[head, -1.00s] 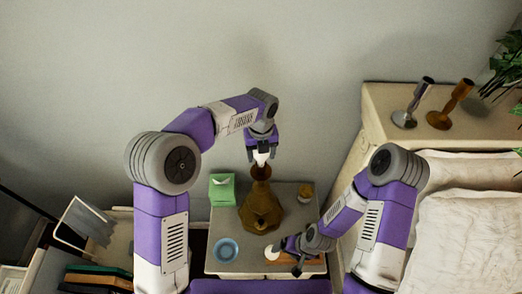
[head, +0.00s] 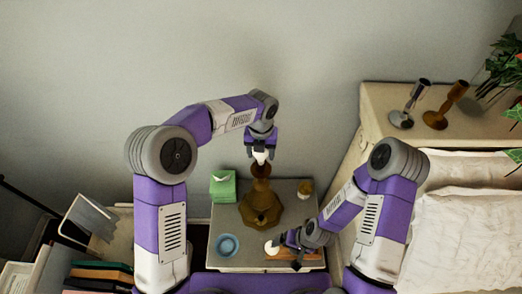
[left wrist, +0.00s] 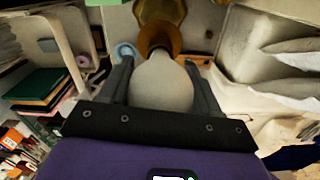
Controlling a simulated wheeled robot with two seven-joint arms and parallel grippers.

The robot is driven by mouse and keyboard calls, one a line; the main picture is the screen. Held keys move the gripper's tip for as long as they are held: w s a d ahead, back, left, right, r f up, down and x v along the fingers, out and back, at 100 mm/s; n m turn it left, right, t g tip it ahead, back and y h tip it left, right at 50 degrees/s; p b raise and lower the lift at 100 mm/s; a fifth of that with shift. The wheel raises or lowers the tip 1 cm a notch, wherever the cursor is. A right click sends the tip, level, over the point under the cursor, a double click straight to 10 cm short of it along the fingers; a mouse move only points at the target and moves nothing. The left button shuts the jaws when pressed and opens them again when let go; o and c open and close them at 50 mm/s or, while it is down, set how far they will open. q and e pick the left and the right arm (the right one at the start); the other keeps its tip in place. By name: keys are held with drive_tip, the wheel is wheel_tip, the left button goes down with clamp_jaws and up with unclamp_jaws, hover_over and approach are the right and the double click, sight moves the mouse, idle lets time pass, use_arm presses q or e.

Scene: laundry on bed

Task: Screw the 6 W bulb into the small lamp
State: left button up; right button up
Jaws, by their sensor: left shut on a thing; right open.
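The small lamp (head: 262,206), brown with a wide faceted base and a narrow neck, stands on the nightstand. My left gripper (head: 261,153) is shut on a white bulb (head: 261,158) right above the lamp's top. In the left wrist view the bulb (left wrist: 162,82) sits between the fingers, its far end at the lamp's brown top (left wrist: 160,35). I cannot tell whether its thread is inside the socket, nor read its wattage. My right gripper (head: 289,253) is open, low over the nightstand's front, beside a second white bulb (head: 271,247) on a wooden board (head: 280,256).
On the nightstand (head: 232,263) are a green tissue box (head: 223,186), a blue dish (head: 228,246) and a small jar (head: 305,188). Two candlesticks (head: 405,116) stand on the headboard ledge at right. The bed with pillows (head: 465,215) lies right; a shelf with books (head: 98,276) is left.

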use_arm(q)
drive_tip(key=shift+r+m+p, duration=0.15)
drive_tip(key=shift+m+p, duration=0.2)
drive_tip(key=shift+m, duration=1.15)
drive_tip(key=m, duration=0.3)
drive_tip(key=shift+m, duration=0.3)
drive_tip(key=o, duration=0.9)
